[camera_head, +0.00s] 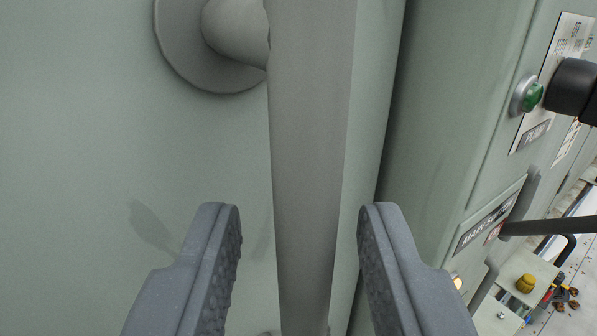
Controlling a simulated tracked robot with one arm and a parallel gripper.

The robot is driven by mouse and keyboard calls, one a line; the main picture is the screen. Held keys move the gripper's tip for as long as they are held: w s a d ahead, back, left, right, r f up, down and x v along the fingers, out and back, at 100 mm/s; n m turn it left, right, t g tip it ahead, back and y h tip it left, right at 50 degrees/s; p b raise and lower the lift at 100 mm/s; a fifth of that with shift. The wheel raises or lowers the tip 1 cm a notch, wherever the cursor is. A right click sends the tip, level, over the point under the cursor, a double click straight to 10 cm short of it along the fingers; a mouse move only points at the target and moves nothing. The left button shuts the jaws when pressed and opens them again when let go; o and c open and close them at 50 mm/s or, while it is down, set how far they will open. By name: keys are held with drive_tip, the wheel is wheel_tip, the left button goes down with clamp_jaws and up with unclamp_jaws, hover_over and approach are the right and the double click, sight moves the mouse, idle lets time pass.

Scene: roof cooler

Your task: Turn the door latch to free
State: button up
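The door latch shows as a long flat grey bar (308,130) running from the top of the view down between my fingers. A round grey boss (185,40) with a thick stub stands beside it at the upper left, on the pale green door (80,150). My gripper (300,215) is open, with one finger on each side of the bar. Gaps show between the bar and both fingertips. The lower end of the bar is mostly hidden at the bottom edge.
On the right is a cabinet face with a green lamp (532,94), a black knob (570,88), a label reading MAIN S... (487,222) and a dark lever (550,226). A yellow knob (526,283) and clutter on the floor lie at the lower right.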

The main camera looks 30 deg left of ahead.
drive_tip(key=shift+w+a, duration=0.35)
drive_tip(key=shift+w, duration=0.25)
clamp_jaws()
drive_tip(key=shift+d, duration=0.25)
drive_tip(key=shift+a+p, duration=0.1)
drive_tip(key=shift+p, duration=0.2)
